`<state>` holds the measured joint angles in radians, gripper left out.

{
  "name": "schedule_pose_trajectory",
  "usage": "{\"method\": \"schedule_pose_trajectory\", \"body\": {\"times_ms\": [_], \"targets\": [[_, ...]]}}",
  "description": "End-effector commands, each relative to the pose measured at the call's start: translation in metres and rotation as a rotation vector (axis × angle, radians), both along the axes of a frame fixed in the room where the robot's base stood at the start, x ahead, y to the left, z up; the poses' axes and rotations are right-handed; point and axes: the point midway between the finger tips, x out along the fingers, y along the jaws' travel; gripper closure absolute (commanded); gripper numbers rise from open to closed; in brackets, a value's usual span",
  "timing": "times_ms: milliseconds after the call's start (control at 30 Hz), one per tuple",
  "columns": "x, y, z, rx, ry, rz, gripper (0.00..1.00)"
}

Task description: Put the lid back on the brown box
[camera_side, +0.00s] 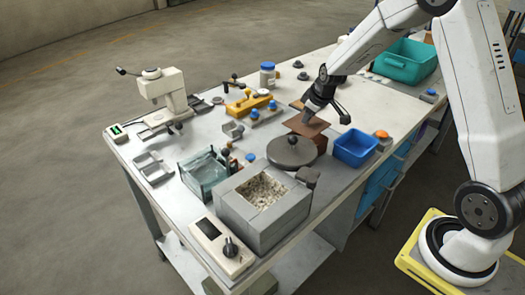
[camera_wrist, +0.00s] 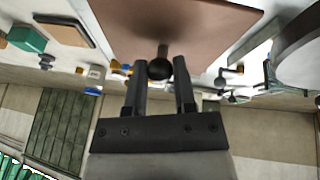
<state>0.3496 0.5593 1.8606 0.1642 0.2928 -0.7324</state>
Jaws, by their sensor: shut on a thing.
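My gripper (camera_side: 312,112) points down over the middle of the bench and is shut on the dark knob (camera_wrist: 160,68) of the brown lid. The lid is a flat, square brown plate; it shows under the gripper in the side view (camera_side: 308,127) and across the top of the wrist view (camera_wrist: 190,25). The brown box (camera_side: 321,142) is dark and sits below the lid, behind the grey round disc. The lid and gripper hide most of the box. I cannot tell whether the lid touches its rim.
The grey round disc (camera_side: 292,152) with a knob is close in front. A blue bin (camera_side: 355,148) stands close on the right. A grey furnace block (camera_side: 264,207), a glass tank (camera_side: 203,172) and a yellow fixture (camera_side: 248,104) stand nearby. A teal bin (camera_side: 405,62) is at the back right.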

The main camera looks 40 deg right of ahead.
Motion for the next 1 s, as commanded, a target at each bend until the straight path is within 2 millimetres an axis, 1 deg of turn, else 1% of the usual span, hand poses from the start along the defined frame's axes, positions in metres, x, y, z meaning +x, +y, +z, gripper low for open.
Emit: {"method": "schedule_pose_trajectory", "body": {"times_ms": [200,500,733,1000], "targets": [[0.000,0.000,-0.016,0.001,0.001,-0.001,1.00],[0.000,0.000,-0.034,0.000,-0.001,0.000,1.00],[0.000,0.000,-0.040,0.001,-0.001,-0.001,1.00],[0.000,0.000,-0.041,0.000,-0.001,-0.001,1.00]]}}
